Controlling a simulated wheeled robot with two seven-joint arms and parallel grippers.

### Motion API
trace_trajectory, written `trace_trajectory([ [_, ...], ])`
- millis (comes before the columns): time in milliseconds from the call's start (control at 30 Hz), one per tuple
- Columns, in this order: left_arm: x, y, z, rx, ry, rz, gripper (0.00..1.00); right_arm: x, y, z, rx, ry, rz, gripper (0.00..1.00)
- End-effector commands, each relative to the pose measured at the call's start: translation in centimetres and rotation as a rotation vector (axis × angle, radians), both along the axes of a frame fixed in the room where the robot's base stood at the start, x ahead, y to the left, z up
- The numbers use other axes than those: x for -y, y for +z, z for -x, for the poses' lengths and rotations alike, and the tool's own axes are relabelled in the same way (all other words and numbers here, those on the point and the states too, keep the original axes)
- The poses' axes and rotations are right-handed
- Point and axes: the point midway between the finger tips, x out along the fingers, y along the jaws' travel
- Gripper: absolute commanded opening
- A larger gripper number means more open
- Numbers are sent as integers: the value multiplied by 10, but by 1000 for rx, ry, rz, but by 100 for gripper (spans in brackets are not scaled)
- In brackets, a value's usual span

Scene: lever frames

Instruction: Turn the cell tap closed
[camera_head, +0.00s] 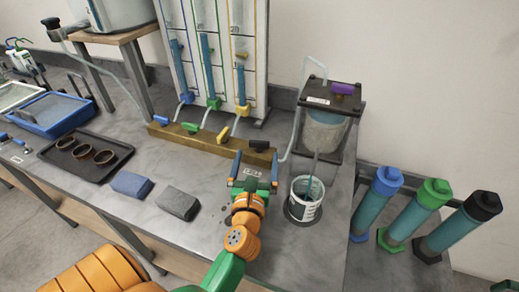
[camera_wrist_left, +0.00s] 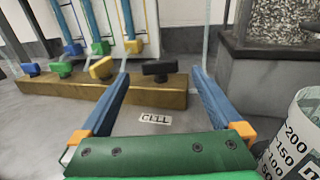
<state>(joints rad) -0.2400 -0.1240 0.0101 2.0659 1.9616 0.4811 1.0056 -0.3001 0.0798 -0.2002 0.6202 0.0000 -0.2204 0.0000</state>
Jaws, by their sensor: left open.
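The cell tap's black handle (camera_head: 259,146) sits at the right end of a brass-coloured manifold block (camera_head: 200,138). In the left wrist view the handle (camera_wrist_left: 164,69) lies crosswise, roughly along the block. A "CELL" label (camera_wrist_left: 155,119) lies on the bench in front of it. My left gripper (camera_head: 257,165) is open and empty, with its blue fingers pointing toward the block. In the wrist view its fingers (camera_wrist_left: 160,76) appear on either side of the handle, with space on both sides. I cannot tell whether the tips reach the block. My right gripper is out of view.
Blue, green and yellow taps (camera_wrist_left: 102,68) line the block to the left. A graduated beaker (camera_head: 305,200) stands close right of my gripper. A clear cell tank (camera_head: 325,125) stands behind it.

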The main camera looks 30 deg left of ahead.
Motion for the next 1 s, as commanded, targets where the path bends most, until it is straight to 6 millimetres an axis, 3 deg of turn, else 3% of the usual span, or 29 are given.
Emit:
trace_trajectory([
  [300, -27, 3, -51, 1, 1, -2, 100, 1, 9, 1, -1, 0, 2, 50],
  [633, -31, 2, -58, 0, 1, 0, 97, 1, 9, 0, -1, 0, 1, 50],
  [933, -31, 2, -58, 0, 1, 0, 17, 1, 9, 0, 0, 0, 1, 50],
  [1000, -32, 4, -58, -1, -10, -3, 16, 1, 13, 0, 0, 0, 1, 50],
])
